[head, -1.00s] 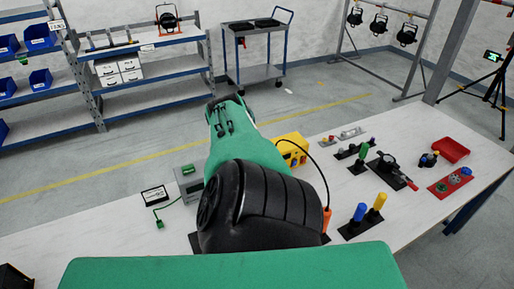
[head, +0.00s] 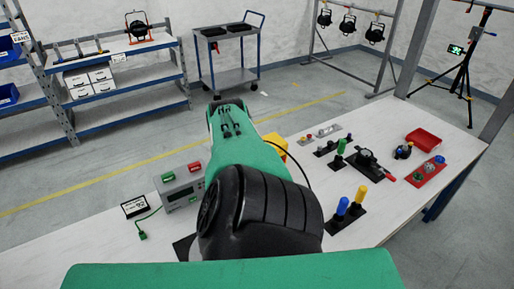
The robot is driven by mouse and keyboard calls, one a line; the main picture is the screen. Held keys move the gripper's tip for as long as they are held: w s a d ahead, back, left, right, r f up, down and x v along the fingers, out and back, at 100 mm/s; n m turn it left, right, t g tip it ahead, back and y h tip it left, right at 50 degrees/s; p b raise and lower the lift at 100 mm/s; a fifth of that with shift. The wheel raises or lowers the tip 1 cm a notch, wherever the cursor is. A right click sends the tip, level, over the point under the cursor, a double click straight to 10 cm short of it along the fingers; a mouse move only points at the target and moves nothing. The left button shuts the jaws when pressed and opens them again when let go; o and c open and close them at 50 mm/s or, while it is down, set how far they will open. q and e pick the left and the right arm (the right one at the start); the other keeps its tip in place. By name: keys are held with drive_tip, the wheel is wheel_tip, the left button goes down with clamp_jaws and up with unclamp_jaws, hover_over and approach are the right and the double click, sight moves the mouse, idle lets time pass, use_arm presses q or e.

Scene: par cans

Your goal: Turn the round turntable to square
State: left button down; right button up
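I cannot make out a round turntable for certain in the head view. A dark plate (head: 184,247) on the white table (head: 108,238) shows only at its edge, mostly hidden behind my green and black arm. That arm fills the middle of the picture and covers much of the table. Neither of my grippers can be seen, so I cannot tell what they hold.
A grey box with red and green parts (head: 181,189) stands left of my arm, near a small display (head: 134,206). Blue and yellow handles (head: 351,203), a black fixture with a red handle (head: 369,160) and a red tray (head: 423,140) stand right. Shelves and a cart (head: 229,77) stand behind.

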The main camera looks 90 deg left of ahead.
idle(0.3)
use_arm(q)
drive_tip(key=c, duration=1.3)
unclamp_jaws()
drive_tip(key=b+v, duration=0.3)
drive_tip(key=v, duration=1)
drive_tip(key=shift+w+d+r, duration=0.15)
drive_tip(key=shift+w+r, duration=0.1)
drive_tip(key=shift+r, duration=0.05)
